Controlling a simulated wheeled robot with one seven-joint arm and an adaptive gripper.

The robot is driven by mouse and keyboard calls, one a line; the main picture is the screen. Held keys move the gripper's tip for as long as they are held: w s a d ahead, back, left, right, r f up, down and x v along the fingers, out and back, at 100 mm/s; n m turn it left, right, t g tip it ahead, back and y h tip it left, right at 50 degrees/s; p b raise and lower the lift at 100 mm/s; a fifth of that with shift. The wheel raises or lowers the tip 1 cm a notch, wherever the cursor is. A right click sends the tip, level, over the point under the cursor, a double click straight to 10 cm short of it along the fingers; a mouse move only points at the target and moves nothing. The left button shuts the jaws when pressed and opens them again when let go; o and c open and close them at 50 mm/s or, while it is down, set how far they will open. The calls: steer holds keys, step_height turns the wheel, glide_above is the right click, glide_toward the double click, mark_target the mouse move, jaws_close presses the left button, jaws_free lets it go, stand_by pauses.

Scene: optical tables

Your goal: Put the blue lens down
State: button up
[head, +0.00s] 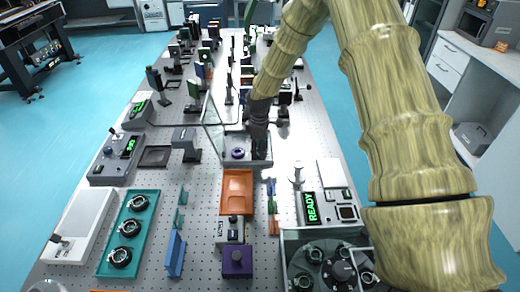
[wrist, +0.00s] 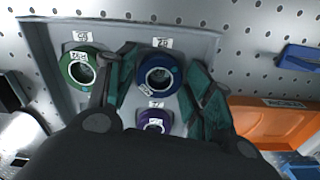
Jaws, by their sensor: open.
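The blue lens (wrist: 146,84) sits in a grey tray (wrist: 48,52) in the wrist view, below a small white label. My gripper (wrist: 162,62) is open, with one green-padded finger on each side of the blue lens. I cannot tell whether either finger touches it. A green lens (wrist: 67,70) is to its left and a purple lens (wrist: 153,128) is below it, both in the same tray. In the head view my gripper (head: 259,150) reaches down into the grey tray (head: 262,164), and the blue lens is hidden there. The purple lens (head: 238,153) shows beside it.
An orange tray (head: 237,181) lies just in front of the grey tray and also shows in the wrist view (wrist: 270,120). A clear upright panel (head: 213,125) stands to the left. Many optical mounts crowd the table behind. A teal tray (head: 108,231) holds several black-ringed parts.

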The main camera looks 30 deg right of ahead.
step_height(320, 180, up, 12)
steer(key=b, duration=0.3)
steer(key=shift+r, duration=0.15)
stand_by(0.4)
